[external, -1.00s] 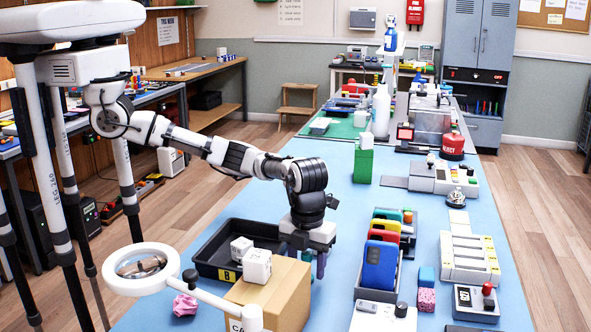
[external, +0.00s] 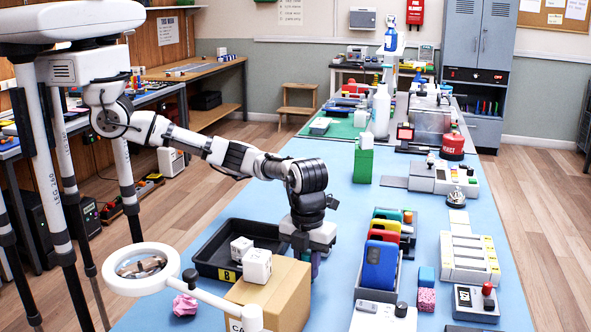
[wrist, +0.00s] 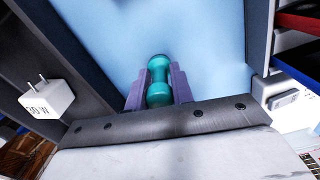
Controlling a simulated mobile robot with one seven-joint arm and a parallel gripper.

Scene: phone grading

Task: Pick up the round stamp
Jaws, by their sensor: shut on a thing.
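The round stamp (wrist: 158,96) is a teal, glossy piece with two rounded bulges and a narrower neck. In the wrist view it stands between the purple fingers of my gripper (wrist: 158,82), which are shut on it. In the external view my gripper (external: 314,268) points down at the blue mat, between the black tray and the phone rack. There the stamp is mostly hidden by the fingers and the cardboard box. I cannot tell whether its base touches the mat.
A black tray (external: 207,267) with a white charger lies just left of my gripper. A cardboard box (external: 288,297) with another white charger (external: 257,265) on top stands in front. To the right is a rack with coloured phones (external: 380,264).

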